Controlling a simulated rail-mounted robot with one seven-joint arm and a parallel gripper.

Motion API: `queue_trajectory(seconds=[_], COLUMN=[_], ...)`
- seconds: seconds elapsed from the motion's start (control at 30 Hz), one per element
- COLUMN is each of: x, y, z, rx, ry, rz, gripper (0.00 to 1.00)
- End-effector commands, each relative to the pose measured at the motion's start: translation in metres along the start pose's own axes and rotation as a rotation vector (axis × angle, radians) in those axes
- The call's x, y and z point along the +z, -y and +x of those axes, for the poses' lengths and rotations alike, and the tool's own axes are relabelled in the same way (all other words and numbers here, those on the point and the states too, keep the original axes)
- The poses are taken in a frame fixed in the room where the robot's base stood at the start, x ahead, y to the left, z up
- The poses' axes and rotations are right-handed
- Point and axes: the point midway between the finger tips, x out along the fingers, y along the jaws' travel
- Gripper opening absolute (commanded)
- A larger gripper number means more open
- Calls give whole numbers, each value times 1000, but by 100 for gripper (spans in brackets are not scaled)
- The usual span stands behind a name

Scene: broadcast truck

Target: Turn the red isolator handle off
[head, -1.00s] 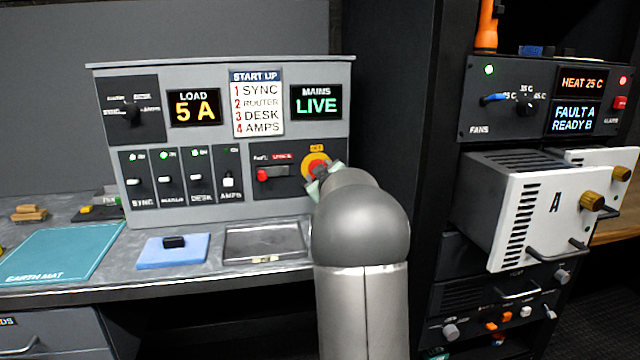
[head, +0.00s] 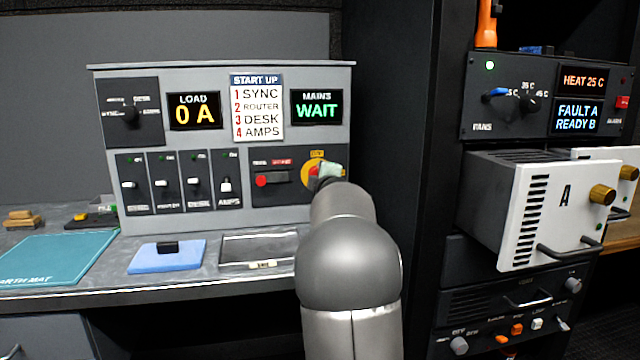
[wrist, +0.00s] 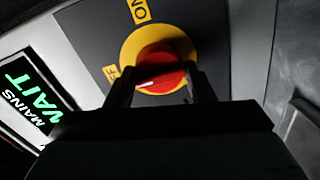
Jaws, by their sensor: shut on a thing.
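The red isolator handle (wrist: 160,68) sits on a yellow disc (wrist: 128,50) on a dark panel, with an "ON" label and a partly hidden second label beside it. In the head view the yellow disc (head: 308,170) shows at the panel's right end, mostly behind my arm. My gripper (wrist: 160,82) is shut on the red handle, one finger at each side of it. In the head view my gripper (head: 325,172) is at the handle and partly hides it. The mains display (head: 317,107) reads WAIT and the load display (head: 194,111) reads 0 A.
Four breaker switches (head: 180,180) and a red button (head: 261,180) are left of the handle. A blue pad (head: 150,258) with a black block and a shallow tray (head: 232,249) lie on the bench. A rack with pulled-out unit A (head: 530,215) stands close on the right.

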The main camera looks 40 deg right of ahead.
Motion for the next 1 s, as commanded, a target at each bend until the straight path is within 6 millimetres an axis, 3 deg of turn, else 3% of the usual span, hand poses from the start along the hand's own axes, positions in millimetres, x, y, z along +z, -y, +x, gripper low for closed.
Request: queue_trajectory(seconds=[0.57,0.6,0.67,1.0], x=[0,0,0,0], y=[-6,-6,-5,-2], z=[-1,-1,-1,-4], rx=[9,9,8,4], ry=[1,1,1,1], rz=[-35,-35,-35,-33], gripper=[26,54,69,69])
